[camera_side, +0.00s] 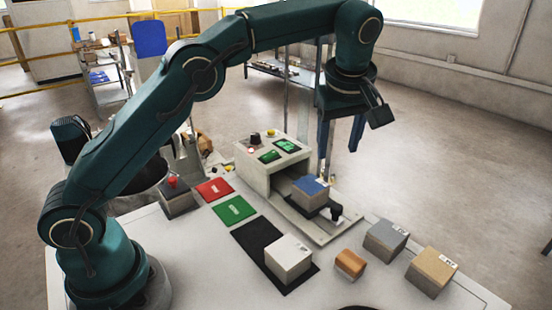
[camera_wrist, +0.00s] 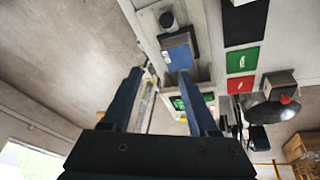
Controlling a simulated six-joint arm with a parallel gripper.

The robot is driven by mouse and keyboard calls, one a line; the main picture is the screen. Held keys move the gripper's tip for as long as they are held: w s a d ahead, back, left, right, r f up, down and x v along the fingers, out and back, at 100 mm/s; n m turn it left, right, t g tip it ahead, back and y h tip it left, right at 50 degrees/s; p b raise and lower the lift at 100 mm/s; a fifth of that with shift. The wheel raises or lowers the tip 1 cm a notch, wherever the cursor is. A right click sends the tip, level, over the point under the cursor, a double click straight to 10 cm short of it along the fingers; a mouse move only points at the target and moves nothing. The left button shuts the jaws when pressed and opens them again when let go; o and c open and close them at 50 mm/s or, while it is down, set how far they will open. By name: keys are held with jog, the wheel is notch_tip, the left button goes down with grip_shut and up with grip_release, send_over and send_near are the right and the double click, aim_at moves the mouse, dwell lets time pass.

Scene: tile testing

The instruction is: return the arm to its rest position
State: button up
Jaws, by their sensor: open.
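My arm reaches up from its base at the left and across the top of the side view. My gripper (camera_side: 339,150) hangs above and behind the testing machine, fingers pointing down, open and empty. In the wrist view my gripper (camera_wrist: 159,74) shows two blue fingers spread apart with nothing between them. A blue-topped block (camera_side: 312,187) sits on the extended bed of the grey testing machine (camera_side: 258,172), below my gripper and apart from it. The block also shows in the wrist view (camera_wrist: 178,57), beyond the fingertips.
A white block (camera_side: 288,254) stands on a black mat (camera_side: 253,238). Green (camera_side: 234,209) and red (camera_side: 214,189) mats lie behind it. Brown (camera_side: 350,263), grey (camera_side: 386,240) and tan (camera_side: 432,268) blocks stand front right. A red-button box (camera_side: 178,203) stands near my arm.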

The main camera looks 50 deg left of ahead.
jog(key=s+a+r+m+t+h, duration=0.1)
jog(key=s+a+r+m, duration=0.1)
jog(key=s+r, duration=0.35)
jog(key=s+a+r+m+t, duration=0.1)
jog(key=s+a+r+m, duration=0.15)
jog(key=s, duration=0.55)
jog(key=s+d+f+m+h, duration=0.1)
jog(key=s+f+m, duration=0.7)
jog(key=s+f, duration=0.1)
jog(key=shift+s+d+t+h, duration=0.3)
jog(key=shift+s+d, duration=0.1)
jog(key=shift+s, duration=0.25)
